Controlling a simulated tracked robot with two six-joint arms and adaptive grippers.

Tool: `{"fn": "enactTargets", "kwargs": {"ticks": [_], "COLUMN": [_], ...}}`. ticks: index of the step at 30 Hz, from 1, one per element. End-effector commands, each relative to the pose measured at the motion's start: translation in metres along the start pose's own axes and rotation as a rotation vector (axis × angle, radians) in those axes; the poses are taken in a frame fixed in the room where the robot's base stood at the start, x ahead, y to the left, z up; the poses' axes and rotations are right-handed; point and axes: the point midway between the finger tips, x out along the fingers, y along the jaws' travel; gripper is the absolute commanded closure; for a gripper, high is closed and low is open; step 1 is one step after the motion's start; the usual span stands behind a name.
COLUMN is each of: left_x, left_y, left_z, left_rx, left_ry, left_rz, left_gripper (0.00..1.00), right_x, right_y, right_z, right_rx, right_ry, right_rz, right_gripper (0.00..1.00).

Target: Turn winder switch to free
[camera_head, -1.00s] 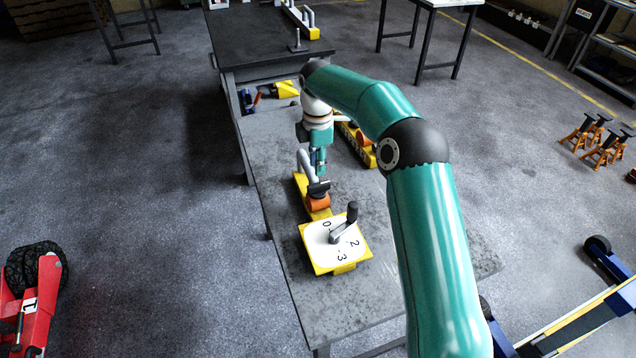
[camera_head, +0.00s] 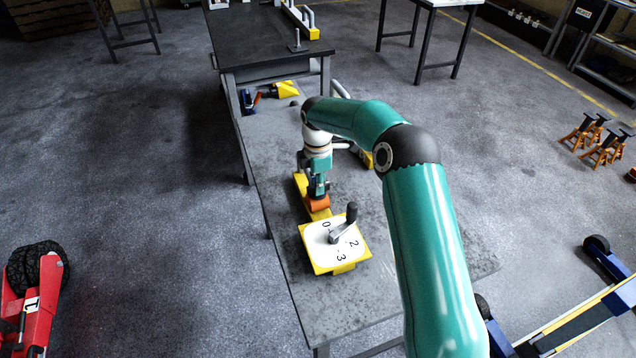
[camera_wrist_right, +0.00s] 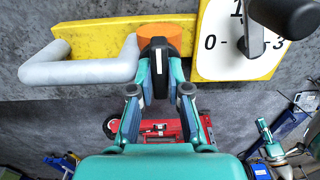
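The winder switch is a black lever (camera_wrist_right: 158,66) on an orange round body (camera_wrist_right: 178,38), beside the dial plate. In the head view the orange body (camera_head: 319,203) sits on the yellow bar, with my right gripper (camera_head: 318,188) directly over it. In the right wrist view my right gripper (camera_wrist_right: 161,72) has one finger on each side of the black lever. Whether the fingers press on it is unclear. The yellow-edged white dial (camera_head: 322,258) carries numbers and a crank with a black knob (camera_head: 352,212). My left gripper is not visible in the head view.
A grey bent handle (camera_wrist_right: 75,72) stands left of the lever in the right wrist view. The grey workbench (camera_head: 290,285) has bare room around the dial. A yellow piece (camera_head: 286,89) lies at its far end. A red jack (camera_head: 35,310) is on the floor.

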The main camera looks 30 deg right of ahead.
Motion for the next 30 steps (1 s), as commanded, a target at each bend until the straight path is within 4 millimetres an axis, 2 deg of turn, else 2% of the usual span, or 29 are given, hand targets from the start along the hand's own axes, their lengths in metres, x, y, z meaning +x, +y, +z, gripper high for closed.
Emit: {"fn": "enactTargets", "kwargs": {"ticks": [14, 20, 30], "left_x": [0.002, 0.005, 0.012], "left_y": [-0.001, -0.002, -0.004], "left_z": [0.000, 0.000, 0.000], "left_rx": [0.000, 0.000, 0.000], "left_ry": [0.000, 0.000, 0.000], "left_rz": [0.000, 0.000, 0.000], "left_gripper": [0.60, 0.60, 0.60], "right_x": [0.000, 0.000, 0.000], "right_y": [0.001, 0.001, 0.001], "right_z": [-0.002, -0.002, -0.002], "right_rx": [0.050, 0.159, 0.458], "right_ry": [0.000, 0.001, 0.002], "right_rz": [0.000, 0.000, 0.001], "right_gripper": [1.00, 1.00, 1.00]}}
